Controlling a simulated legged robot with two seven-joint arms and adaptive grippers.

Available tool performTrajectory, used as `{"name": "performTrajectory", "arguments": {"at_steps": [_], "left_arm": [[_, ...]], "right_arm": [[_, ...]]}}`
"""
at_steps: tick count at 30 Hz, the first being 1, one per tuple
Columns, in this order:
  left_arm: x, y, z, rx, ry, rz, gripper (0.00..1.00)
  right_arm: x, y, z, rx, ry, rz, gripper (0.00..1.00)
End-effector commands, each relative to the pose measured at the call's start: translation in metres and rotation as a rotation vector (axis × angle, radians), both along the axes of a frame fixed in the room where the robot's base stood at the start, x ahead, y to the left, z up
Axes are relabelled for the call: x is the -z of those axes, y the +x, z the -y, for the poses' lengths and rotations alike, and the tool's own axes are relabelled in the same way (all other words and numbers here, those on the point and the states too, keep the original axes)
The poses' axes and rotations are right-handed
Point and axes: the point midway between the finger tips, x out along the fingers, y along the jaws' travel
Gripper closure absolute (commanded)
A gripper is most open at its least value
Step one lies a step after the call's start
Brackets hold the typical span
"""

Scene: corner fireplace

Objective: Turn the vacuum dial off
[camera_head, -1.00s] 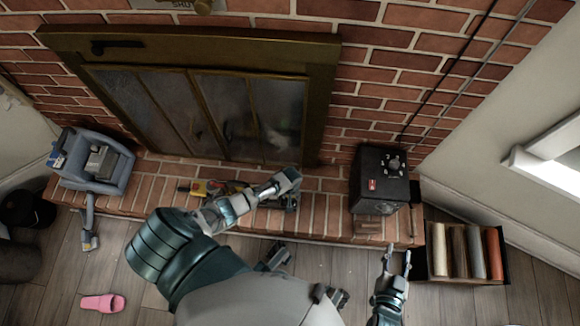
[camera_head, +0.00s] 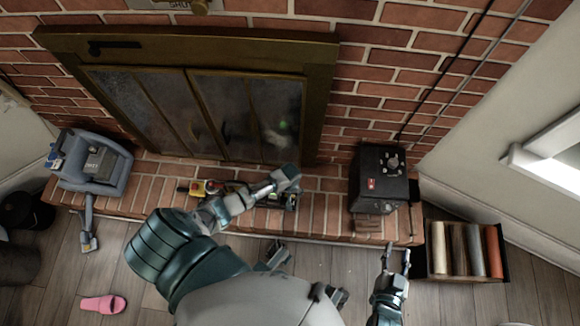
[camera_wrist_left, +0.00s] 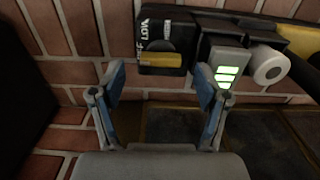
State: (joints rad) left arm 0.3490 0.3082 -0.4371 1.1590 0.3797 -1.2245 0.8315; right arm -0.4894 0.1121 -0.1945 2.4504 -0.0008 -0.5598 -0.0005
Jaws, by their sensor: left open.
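A black box (camera_head: 378,184) with a round dial (camera_head: 392,162) and a small red switch stands on the right of the brick hearth. A blue-grey machine (camera_head: 96,163) with a hose and nozzle sits at the hearth's left end; I cannot tell which of the two is the vacuum. My left gripper (camera_head: 289,179) is over the middle of the hearth by yellow and black tools (camera_head: 201,188). In the wrist view it is open and empty (camera_wrist_left: 160,75), below a black device (camera_wrist_left: 166,41) marked LOW with green lights. My right gripper (camera_head: 396,252) is open and empty, below the black box.
The glass-doored fireplace (camera_head: 200,115) stands behind the hearth (camera_head: 330,215). A black crate with coloured rolls (camera_head: 458,248) is on the floor to the right of my right gripper. A pink slipper (camera_head: 103,304) lies on the floor at lower left.

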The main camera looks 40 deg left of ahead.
Motion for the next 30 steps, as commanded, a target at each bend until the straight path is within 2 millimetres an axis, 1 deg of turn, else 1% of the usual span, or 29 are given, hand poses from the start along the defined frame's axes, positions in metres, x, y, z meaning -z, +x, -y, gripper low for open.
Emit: {"name": "performTrajectory", "arguments": {"at_steps": [6, 9, 13, 18, 30], "left_arm": [[-0.048, 0.001, -0.001, 0.001, 0.000, 0.004, 0.25], [-0.068, 0.000, 0.000, 0.002, -0.001, 0.003, 0.25], [-0.085, 0.001, 0.000, 0.001, -0.001, 0.001, 0.25], [-0.093, 0.000, -0.001, 0.000, 0.000, -0.001, 0.25], [-0.093, 0.000, -0.001, 0.000, 0.000, -0.001, 0.25]], "right_arm": [[0.000, 0.000, 0.000, 0.000, 0.000, -0.001, 0.60], [0.000, 0.000, 0.000, 0.000, 0.000, -0.001, 0.60], [0.000, 0.000, 0.000, 0.001, -0.001, -0.001, 0.60], [0.000, 0.000, 0.000, 0.001, -0.001, -0.001, 0.60], [0.001, 0.001, 0.000, 0.001, 0.000, -0.003, 0.60]]}}
